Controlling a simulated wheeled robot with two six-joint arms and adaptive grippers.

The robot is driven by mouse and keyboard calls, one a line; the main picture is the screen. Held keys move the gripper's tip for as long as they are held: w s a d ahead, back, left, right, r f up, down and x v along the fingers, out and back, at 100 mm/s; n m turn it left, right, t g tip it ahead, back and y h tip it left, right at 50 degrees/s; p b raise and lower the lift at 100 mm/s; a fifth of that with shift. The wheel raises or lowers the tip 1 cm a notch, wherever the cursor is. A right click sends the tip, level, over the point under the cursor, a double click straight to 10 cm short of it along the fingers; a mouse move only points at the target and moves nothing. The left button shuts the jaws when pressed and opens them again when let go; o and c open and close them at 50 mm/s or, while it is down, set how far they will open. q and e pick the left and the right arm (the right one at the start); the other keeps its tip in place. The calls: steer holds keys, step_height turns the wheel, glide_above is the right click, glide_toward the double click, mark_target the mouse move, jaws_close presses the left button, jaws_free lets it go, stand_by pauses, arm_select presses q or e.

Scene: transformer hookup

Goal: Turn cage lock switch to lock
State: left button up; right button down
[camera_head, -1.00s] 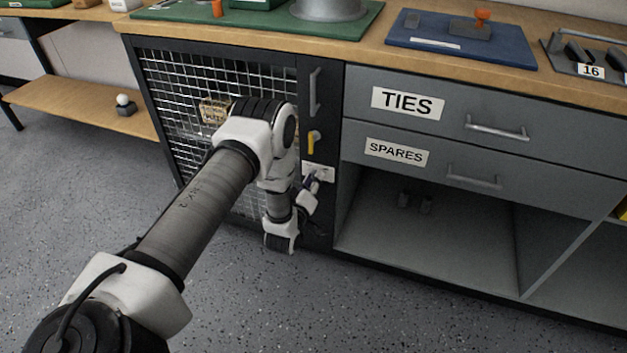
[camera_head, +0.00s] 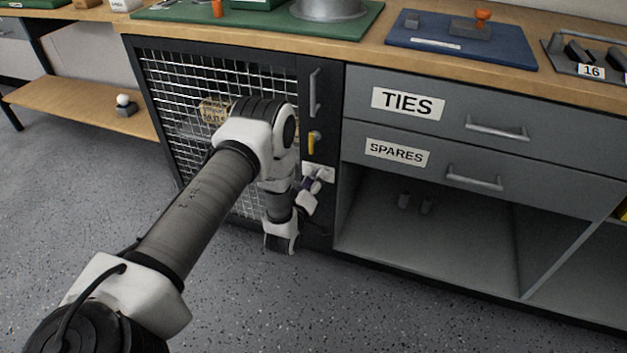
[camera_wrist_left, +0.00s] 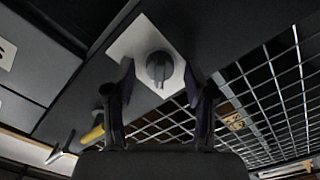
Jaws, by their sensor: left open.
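The cage lock switch is a dark round knob (camera_wrist_left: 158,68) with a raised ridge on a pale plate, which also shows in the head view as a pale plate (camera_head: 325,172) on the dark post beside the mesh door. In the wrist view the ridge runs roughly up and down the picture. My left gripper (camera_head: 312,186) is at the plate, partly hidden by its own wrist. In the wrist view the left gripper (camera_wrist_left: 159,80) is open, one finger on each side of the knob, with gaps visible between fingers and knob. The plate's lettering is unreadable.
A yellow handle (camera_head: 311,144) sits above the switch, with a grey pull bar (camera_head: 315,92) higher up. The wire-mesh cage door (camera_head: 180,95) is left of the post. Drawers marked TIES (camera_head: 408,102) and SPARES (camera_head: 397,152) and an open shelf (camera_head: 430,240) are right.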

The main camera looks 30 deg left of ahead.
arm_select(q)
steer(key=v, duration=0.7)
steer(key=shift+s, duration=0.25)
